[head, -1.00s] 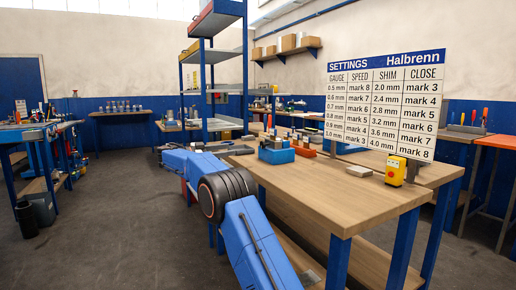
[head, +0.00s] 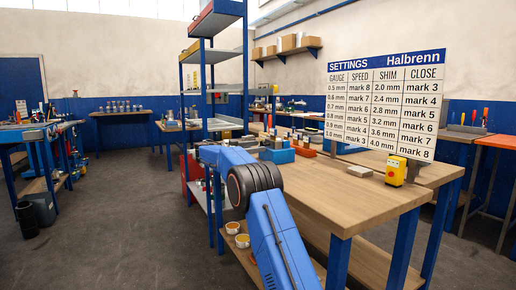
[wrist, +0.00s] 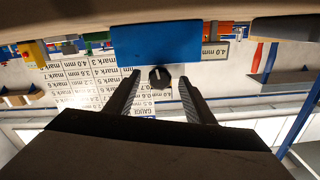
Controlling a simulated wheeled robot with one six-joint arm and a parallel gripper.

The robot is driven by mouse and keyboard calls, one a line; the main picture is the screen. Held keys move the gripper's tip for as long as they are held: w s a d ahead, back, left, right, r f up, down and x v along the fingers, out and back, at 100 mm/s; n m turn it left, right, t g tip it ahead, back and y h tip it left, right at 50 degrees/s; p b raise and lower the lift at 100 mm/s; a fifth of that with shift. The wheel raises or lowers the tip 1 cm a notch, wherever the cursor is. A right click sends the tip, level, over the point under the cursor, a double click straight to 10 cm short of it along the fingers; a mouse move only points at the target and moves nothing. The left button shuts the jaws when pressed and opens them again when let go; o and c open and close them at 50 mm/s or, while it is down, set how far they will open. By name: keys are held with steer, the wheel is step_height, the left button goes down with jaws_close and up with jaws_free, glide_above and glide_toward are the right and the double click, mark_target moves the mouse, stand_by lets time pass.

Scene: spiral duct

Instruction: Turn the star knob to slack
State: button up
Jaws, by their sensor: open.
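A dark star knob (wrist: 161,78) with a pale mark shows in the wrist view, in front of a blue block (wrist: 155,43). My gripper (wrist: 160,76) is open. Its two dark fingers stand to the left and right of the knob, with gaps on both sides. I cannot tell how deep the fingertips reach around it. In the head view my arm covers the gripper, and I cannot pick out the knob there. The settings board (head: 385,103) is legible in the head view, and part of it shows behind the fingers in the wrist view.
The wooden workbench (head: 350,207) carries a blue fixture (head: 276,152), a red one (head: 304,149), a small grey block (head: 360,171) and a yellow box with a red button (head: 396,171). A blue shelf rack (head: 246,70) stands behind my arm.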

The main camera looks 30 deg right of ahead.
steer(key=shift+d, duration=0.7)
steer(key=shift+c, duration=0.7)
steer(key=c, duration=0.9)
